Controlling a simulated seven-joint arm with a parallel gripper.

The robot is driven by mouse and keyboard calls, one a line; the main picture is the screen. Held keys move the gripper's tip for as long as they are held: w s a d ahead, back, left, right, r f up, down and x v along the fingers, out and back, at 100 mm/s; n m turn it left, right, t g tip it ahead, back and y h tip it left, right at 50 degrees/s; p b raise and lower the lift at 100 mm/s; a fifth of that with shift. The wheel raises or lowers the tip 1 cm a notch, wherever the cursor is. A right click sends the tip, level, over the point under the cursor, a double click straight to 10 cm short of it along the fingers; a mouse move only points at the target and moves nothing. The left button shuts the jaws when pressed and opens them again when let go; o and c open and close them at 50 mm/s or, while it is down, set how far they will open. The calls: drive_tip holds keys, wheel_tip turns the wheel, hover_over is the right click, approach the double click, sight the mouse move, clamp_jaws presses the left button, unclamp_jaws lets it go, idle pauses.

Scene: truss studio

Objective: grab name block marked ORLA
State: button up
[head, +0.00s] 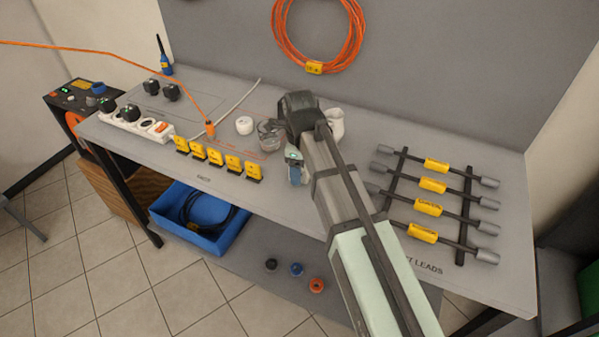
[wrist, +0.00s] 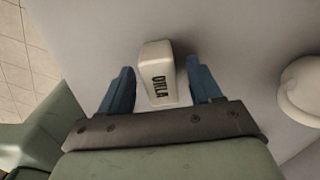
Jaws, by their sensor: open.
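The name block marked ORLA (wrist: 158,73) is a small white block with dark lettering. In the wrist view it sits between the two blue fingers of my gripper (wrist: 160,68), with a gap on each side. The fingers are apart and do not appear to touch it. In the head view my gripper (head: 296,172) is over the middle of the bench, near its front edge. My arm and gripper mostly hide the block there, and I cannot make it out clearly.
A white rounded object (wrist: 302,85) lies right of the gripper in the wrist view. A rack of leads with yellow labels (head: 436,166) lies to the right.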

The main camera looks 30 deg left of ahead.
drive_tip(key=c, duration=1)
drive_tip(key=shift+c, duration=0.2)
